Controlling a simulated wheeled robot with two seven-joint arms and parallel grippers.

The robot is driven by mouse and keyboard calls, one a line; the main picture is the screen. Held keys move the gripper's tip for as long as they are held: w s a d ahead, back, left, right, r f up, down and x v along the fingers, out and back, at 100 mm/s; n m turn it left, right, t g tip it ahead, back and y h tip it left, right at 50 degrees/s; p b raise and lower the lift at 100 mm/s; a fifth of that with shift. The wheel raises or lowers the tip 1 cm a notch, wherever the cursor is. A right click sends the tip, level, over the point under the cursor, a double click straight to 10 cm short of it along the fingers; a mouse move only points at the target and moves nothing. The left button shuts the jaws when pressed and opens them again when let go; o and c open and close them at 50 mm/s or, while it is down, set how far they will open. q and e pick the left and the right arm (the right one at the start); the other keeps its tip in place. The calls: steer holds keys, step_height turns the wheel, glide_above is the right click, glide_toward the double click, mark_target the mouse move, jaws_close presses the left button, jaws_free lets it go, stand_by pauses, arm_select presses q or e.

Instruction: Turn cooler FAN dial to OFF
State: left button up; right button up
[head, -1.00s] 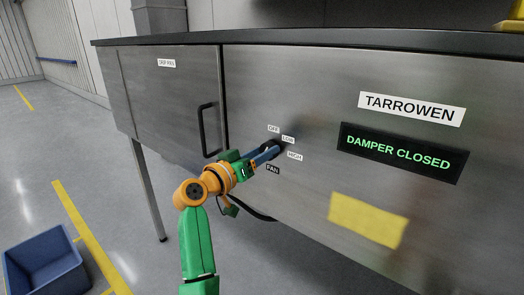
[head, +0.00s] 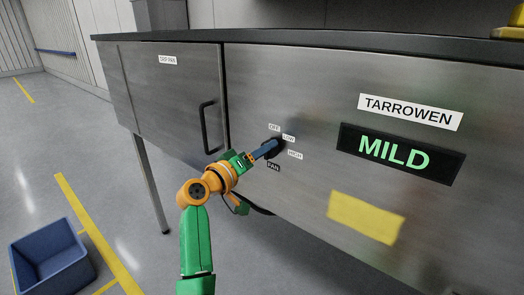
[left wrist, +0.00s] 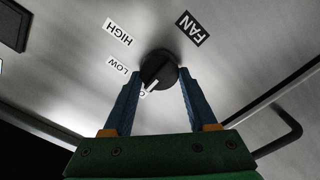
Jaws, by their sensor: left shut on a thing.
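The black FAN dial (head: 278,145) is on the steel cooler front, with OFF, LOW and HIGH labels around it and a FAN label (head: 273,167) below. My left gripper (head: 268,149) has its blue fingers on either side of the dial. The left wrist view shows the dial (left wrist: 158,68) between the fingertips, touching or nearly touching both sides. The dial's white pointer mark (left wrist: 152,85) points down-left there, toward the label beyond LOW (left wrist: 116,64), which is mostly hidden and shows only an "O". My right gripper is not in view.
A display (head: 400,154) reading MILD sits right of the dial under a TARROWEN plate (head: 410,111). A yellow blank note (head: 365,218) is below. A black door handle (head: 207,127) stands left of the dial. A blue bin (head: 52,262) is on the floor.

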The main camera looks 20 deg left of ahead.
arm_select(q)
steer(key=shift+f, duration=0.1)
steer(key=o, duration=1.4)
steer(key=shift+c, duration=0.2)
steer(key=b+v, duration=0.2)
steer(key=v, duration=0.5)
steer(key=shift+b, duration=0.35)
